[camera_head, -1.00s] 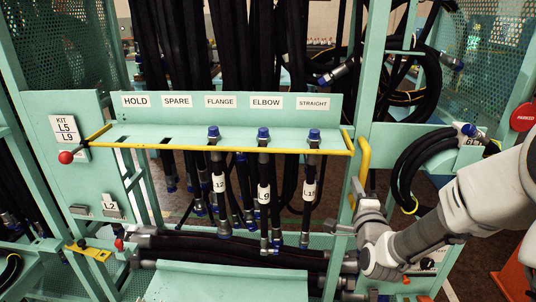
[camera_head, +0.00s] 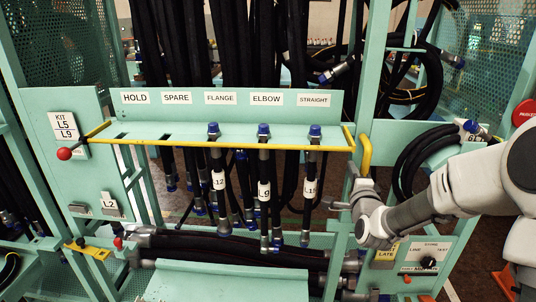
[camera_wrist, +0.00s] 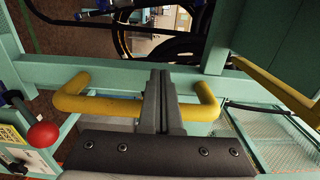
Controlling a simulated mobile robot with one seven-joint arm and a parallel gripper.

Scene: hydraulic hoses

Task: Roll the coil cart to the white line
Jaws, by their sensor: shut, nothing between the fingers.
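My gripper (camera_head: 338,206) is shut and empty, close in front of a yellow handle (camera_head: 364,158) on a green post. In the wrist view, the closed fingers (camera_wrist: 160,78) cross in front of the bar of the yellow handle (camera_wrist: 74,102). The fingers hide its middle, and I cannot tell whether they touch it. A coil of black hose (camera_head: 408,166) hangs right of the post, partly behind my arm. I cannot tell which frame is the coil cart.
A green rack shelf (camera_head: 180,133) with a yellow front rail (camera_head: 230,148) holds several capped hoses. A panel with a black knob (camera_head: 428,262) lies below my arm. A red ball (camera_wrist: 43,134) shows at left in the wrist view. A red disc (camera_head: 524,114) stands far right.

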